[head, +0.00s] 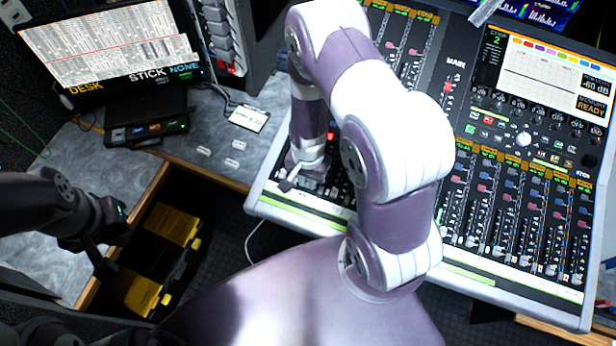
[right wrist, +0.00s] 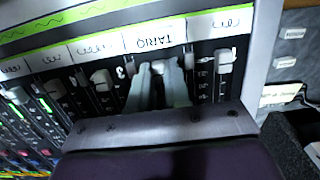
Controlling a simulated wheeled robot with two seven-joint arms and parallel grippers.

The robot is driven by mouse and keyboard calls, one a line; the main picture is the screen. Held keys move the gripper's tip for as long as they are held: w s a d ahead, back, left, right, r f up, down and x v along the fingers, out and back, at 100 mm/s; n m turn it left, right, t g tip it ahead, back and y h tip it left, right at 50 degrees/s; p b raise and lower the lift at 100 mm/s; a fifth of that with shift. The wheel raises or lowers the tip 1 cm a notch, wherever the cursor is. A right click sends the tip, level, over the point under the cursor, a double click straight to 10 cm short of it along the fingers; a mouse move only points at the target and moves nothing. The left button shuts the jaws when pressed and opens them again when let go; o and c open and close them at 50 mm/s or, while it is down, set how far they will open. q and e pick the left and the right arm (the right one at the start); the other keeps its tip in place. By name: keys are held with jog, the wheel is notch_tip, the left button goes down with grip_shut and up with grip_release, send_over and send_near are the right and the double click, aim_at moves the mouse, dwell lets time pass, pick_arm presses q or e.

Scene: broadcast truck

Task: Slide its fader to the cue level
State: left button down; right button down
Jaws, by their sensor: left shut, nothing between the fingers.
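The mixing console (head: 330,217) fills the right side of the head view, with rows of faders. In the right wrist view a fader strip labelled TARIQ (right wrist: 156,38), seen upside down, has a pale fader cap (right wrist: 158,64) close to the label. My right gripper (right wrist: 158,72) has its fingers close together on either side of that cap, apparently shut on it. In the head view my right gripper (head: 287,184) is at the console's front left corner. My left gripper (head: 103,266) is shut and empty, over the desk edge, away from the console.
Neighbouring fader caps (right wrist: 101,79) and (right wrist: 223,62) stand close on both sides of the fingers. A console screen (head: 555,75) reads -60 dB and READY. A white card (head: 249,118) lies on the grey desk. A black and yellow toolbox (head: 170,224) sits below.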

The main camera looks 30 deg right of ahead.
jog(key=w+d, duration=0.3)
jog(key=w+d+r, duration=0.1)
jog(key=d, duration=0.1)
jog(key=shift+w+d, duration=0.2)
jog(key=shift+w, duration=0.1)
jog(key=c, duration=1.4)
grip_release()
jog(key=shift+o, duration=0.2)
jog(key=shift+r, duration=0.1)
notch_tip(320, 180, up, 13)
jog(key=b, duration=0.1)
jog(key=shift+f, duration=0.2)
jog(key=s+a+r+n+t, duration=0.1)
jog(key=s+a+r+n, duration=0.5)
jog(key=s+a+n, duration=0.2)
jog(key=shift+s+n, duration=0.45)
jog(key=shift+n, duration=0.65)
